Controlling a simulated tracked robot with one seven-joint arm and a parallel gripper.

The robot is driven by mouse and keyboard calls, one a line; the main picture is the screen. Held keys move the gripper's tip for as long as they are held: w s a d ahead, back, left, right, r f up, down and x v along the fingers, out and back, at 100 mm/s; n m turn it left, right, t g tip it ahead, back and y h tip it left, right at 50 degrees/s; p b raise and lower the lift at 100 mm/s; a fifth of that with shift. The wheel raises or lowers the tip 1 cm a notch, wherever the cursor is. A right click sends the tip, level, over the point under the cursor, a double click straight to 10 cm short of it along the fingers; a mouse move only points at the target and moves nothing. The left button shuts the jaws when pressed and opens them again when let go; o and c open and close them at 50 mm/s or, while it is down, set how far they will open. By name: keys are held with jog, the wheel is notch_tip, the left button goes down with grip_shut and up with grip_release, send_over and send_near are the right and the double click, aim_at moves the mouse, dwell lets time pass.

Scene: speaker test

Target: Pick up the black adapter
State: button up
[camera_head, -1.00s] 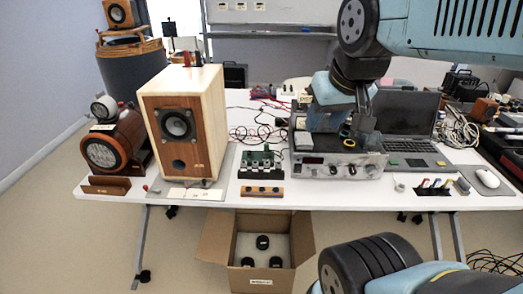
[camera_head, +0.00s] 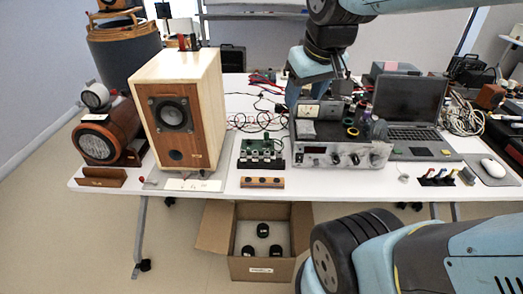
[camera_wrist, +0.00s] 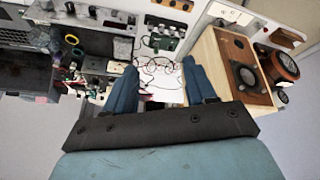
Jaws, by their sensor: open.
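A small black block (camera_head: 281,108), which looks like the adapter, lies on the white table behind the green circuit board, among thin cables. It is small and partly crowded, so I cannot be sure of it. My gripper (camera_head: 296,94) is over the back of the table, behind the grey instrument, pointing down. In the wrist view my gripper (camera_wrist: 160,67) has its two blue fingers wide apart, with nothing between them. Beyond the fingertips are bare white table and red and black cables. I cannot clearly pick out the adapter in the wrist view.
The grey instrument (camera_head: 340,153), with small items on top, stands close in front of my gripper. A tall wooden speaker (camera_head: 146,110) stands left, a laptop (camera_head: 410,105) right. The green circuit board (camera_head: 262,152) lies between speaker and instrument. An open cardboard box (camera_head: 262,268) is on the floor.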

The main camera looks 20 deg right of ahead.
jog(key=w+f+n+g, duration=0.3)
jog(key=w+f+n, duration=0.4)
jog(key=w, duration=0.7)
jog(key=n+g, duration=0.2)
jog(key=n, duration=0.4)
send_over(267, 155)
notch_tip(267, 155, down, 17)
jog(key=f, duration=0.8)
jog(key=w+f, duration=0.1)
jog(key=f, duration=0.4)
jog(key=shift+d+f, duration=0.1)
jog(key=shift+d, duration=0.15)
jog(key=shift+c, duration=0.3)
grip_shut()
